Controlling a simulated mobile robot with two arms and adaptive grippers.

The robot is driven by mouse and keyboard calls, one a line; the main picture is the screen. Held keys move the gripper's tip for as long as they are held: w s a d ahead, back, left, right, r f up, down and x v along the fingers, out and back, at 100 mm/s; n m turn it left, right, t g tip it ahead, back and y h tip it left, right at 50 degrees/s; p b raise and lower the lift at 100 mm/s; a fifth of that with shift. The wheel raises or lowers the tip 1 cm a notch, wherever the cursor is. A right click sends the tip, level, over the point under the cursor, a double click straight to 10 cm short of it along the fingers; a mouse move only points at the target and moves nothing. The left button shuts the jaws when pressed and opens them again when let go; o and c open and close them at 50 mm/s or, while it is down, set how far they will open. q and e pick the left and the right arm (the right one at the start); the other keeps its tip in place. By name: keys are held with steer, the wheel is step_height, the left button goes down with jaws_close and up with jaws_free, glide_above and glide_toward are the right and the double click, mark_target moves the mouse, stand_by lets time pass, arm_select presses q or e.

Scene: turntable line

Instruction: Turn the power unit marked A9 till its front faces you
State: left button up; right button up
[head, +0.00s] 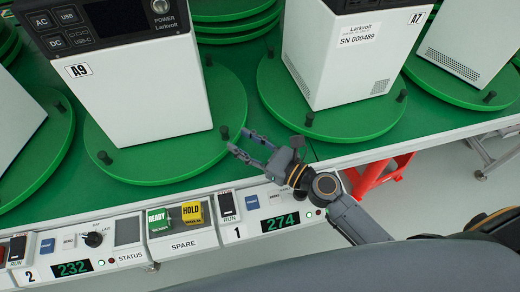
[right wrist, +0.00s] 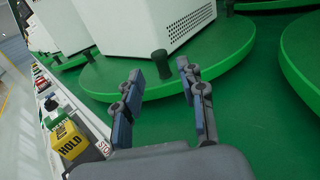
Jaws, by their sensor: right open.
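The power unit marked A9 (head: 150,95) is a white box standing on a round green turntable (head: 160,168). Its dark panel with AC, USB and DC sockets and a POWER knob shows at its top on the side toward me, above the white A9 face. Black pegs stand on the turntable's rim, one near the right (head: 224,132) and one near the left (head: 104,157). My right gripper (head: 240,141) is open just right of the right peg. In the right wrist view that peg (right wrist: 160,64) stands ahead, between the fingertips (right wrist: 160,72), with no visible contact. My left gripper is out of view.
The unit marked A7 (head: 345,60) stands on another turntable (head: 360,122) close to the right of my right gripper. Green tabletop between turntables is bare.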

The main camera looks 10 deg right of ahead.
steer(key=v, duration=0.5)
steer(key=shift+s+d, duration=0.25)
steer(key=shift+s, duration=0.05)
